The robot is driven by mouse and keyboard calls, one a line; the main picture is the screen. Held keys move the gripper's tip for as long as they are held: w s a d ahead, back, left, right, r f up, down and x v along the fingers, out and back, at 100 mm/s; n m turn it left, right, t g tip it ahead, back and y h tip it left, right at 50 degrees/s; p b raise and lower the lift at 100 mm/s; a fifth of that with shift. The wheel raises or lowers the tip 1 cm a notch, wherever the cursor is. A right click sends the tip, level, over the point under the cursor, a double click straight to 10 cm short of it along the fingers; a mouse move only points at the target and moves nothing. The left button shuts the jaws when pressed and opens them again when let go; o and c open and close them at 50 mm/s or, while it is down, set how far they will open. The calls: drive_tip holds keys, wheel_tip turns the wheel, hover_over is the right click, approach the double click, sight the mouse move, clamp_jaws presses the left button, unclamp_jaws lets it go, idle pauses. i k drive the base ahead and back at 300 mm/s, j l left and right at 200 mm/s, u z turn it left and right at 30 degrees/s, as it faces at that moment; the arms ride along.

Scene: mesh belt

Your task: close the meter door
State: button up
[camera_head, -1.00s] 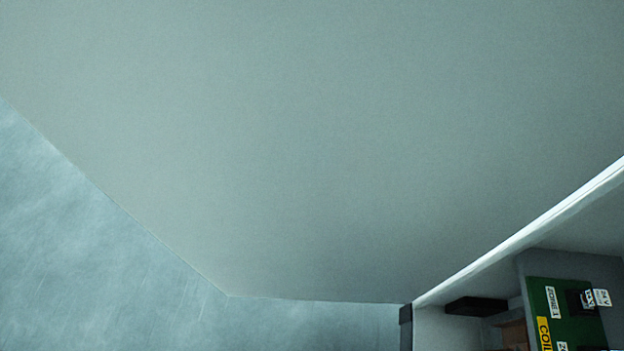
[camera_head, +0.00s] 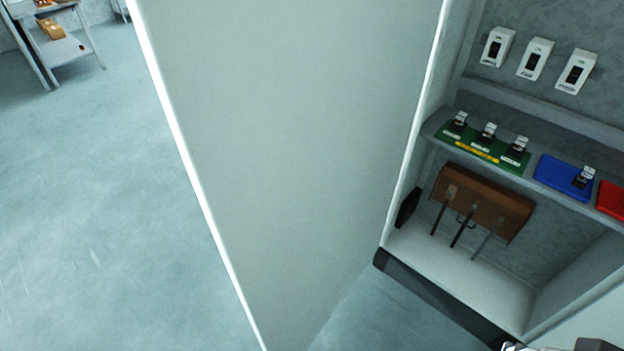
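A large plain pale grey door (camera_head: 290,150) stands open in the head view. It fills the middle of the picture, from the top edge to the bottom. Its right side meets the left side of an open cabinet (camera_head: 455,290). Its free left edge is bright and stands out over the floor. No handle shows on the face toward me. I cannot read a meter label on it. My gripper does not show clearly. A small grey and white part is cut off at the bottom right corner, and I cannot tell what it is.
Inside the cabinet, three white devices (camera_head: 535,58) hang on the back wall. A shelf below bears a green mat (camera_head: 480,148), a blue mat (camera_head: 560,175) and a red mat (camera_head: 612,198). A brown tool rack (camera_head: 480,200) sits underneath. A table (camera_head: 65,55) stands far left; open floor lies left.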

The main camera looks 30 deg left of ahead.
sight(291, 122)
drive_tip(key=k+j, duration=0.15)
drive_tip(key=j, duration=0.25)
drive_tip(key=k+j+z, duration=0.1)
drive_tip(key=j, duration=0.3)
drive_tip(key=k+j, duration=0.15)
drive_tip(key=j, duration=0.2)
drive_tip(key=k+j+z, duration=0.1)
drive_tip(key=j, duration=0.3)
drive_tip(key=k+j, duration=0.25)
drive_tip(key=k+j+z, duration=0.1)
drive_tip(key=j, duration=0.75)
drive_tip(key=i, duration=0.25)
